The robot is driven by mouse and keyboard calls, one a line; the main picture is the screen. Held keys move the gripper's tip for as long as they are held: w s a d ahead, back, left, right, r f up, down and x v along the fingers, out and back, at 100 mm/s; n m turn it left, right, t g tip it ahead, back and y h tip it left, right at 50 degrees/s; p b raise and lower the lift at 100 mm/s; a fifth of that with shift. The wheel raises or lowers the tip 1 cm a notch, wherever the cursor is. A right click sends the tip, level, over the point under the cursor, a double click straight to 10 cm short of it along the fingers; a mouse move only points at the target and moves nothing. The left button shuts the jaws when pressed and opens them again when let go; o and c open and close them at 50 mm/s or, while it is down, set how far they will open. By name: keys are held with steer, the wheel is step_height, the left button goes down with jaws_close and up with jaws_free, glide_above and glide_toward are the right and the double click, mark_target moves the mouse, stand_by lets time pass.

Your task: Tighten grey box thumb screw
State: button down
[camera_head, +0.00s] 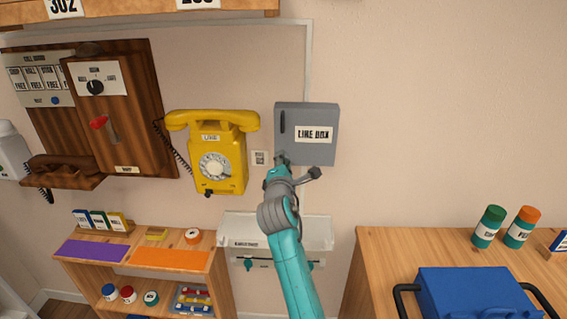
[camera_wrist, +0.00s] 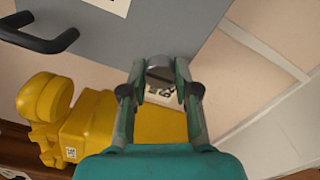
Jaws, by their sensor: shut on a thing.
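The grey box (camera_head: 318,149) is mounted on the wall and labelled "LINE BOX". It has a dark handle at its left side, and its lid looks shut. In the wrist view, the box's grey face (camera_wrist: 180,22) fills the top, with the black handle (camera_wrist: 40,36) at upper left. My gripper (camera_head: 282,161) is at the box's lower left corner. In the wrist view, its two fingers (camera_wrist: 160,80) are closed on both sides of a small grey thumb screw (camera_wrist: 159,73) at the box's lower edge. The head view mostly hides the screw behind my gripper.
A yellow dial phone (camera_head: 218,160) hangs just left of my gripper. A dark wooden wall phone (camera_head: 105,110) is farther left. Below are a small wooden shelf (camera_head: 222,262) and a white wall tray (camera_head: 318,236). A blue toolbox (camera_head: 475,290) stands on the right table. The wall right of the box is clear.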

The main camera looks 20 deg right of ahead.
steer(key=shift+m, duration=17.7)
steer(key=c, duration=0.9)
jaws_free()
steer(key=shift+o, duration=0.2)
